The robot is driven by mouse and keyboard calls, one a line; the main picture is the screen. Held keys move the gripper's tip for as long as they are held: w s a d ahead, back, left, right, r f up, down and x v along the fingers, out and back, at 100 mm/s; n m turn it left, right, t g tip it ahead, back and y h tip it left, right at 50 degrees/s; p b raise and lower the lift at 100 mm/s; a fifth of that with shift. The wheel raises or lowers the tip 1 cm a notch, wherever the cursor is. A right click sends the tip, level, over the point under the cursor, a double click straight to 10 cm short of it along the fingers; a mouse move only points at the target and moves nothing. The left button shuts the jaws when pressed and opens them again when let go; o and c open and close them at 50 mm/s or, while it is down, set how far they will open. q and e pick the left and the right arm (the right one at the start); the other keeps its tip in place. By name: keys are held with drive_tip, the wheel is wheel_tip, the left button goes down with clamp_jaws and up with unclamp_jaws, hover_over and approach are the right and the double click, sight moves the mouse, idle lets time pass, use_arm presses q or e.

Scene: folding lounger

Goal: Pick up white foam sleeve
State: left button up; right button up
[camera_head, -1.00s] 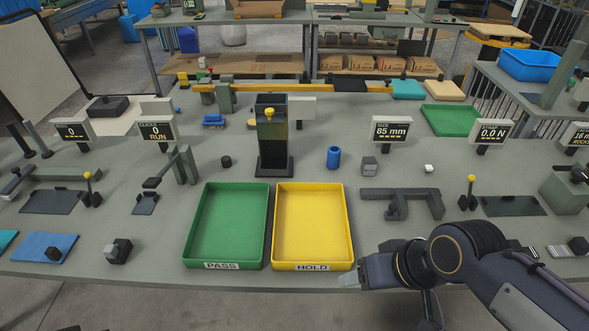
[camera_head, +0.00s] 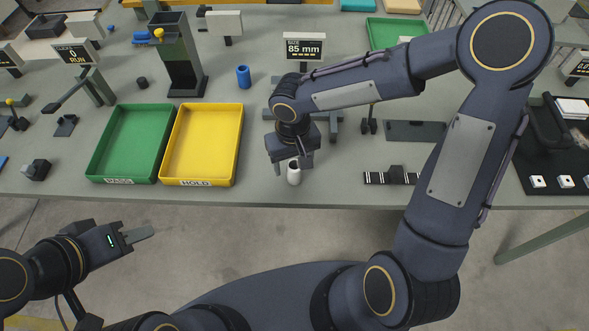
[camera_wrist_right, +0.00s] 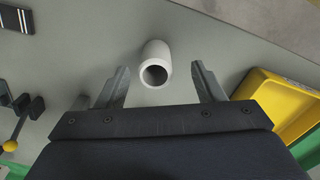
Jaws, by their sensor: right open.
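The white foam sleeve (camera_head: 294,174) stands on the grey table near its front edge, right of the yellow tray. In the right wrist view the hollow sleeve (camera_wrist_right: 156,55) shows its dark open end towards the camera. My right gripper (camera_head: 292,162) is over the sleeve in the head view and partly hides it. In the wrist view my right gripper's fingers (camera_wrist_right: 160,72) are apart, with the sleeve's near end between or just beyond the tips and gaps on both sides. My left gripper (camera_head: 140,233) is off the table's front edge, seen side-on, with no object visible in it.
The green PASS tray (camera_head: 130,145) and yellow HOLD tray (camera_head: 203,140) lie left of the sleeve. A blue cylinder (camera_head: 243,77) stands behind. A dark grey fixture (camera_head: 328,127) is just behind my right gripper. A striped strip (camera_head: 385,178) lies to the right.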

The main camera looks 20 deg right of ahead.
drive_tip(key=f, duration=0.3)
drive_tip(key=f+p, duration=0.1)
drive_tip(key=f, duration=0.1)
drive_tip(key=shift+w+d+f, duration=0.2)
drive_tip(key=shift+d, duration=0.1)
drive_tip(key=c, duration=1.1)
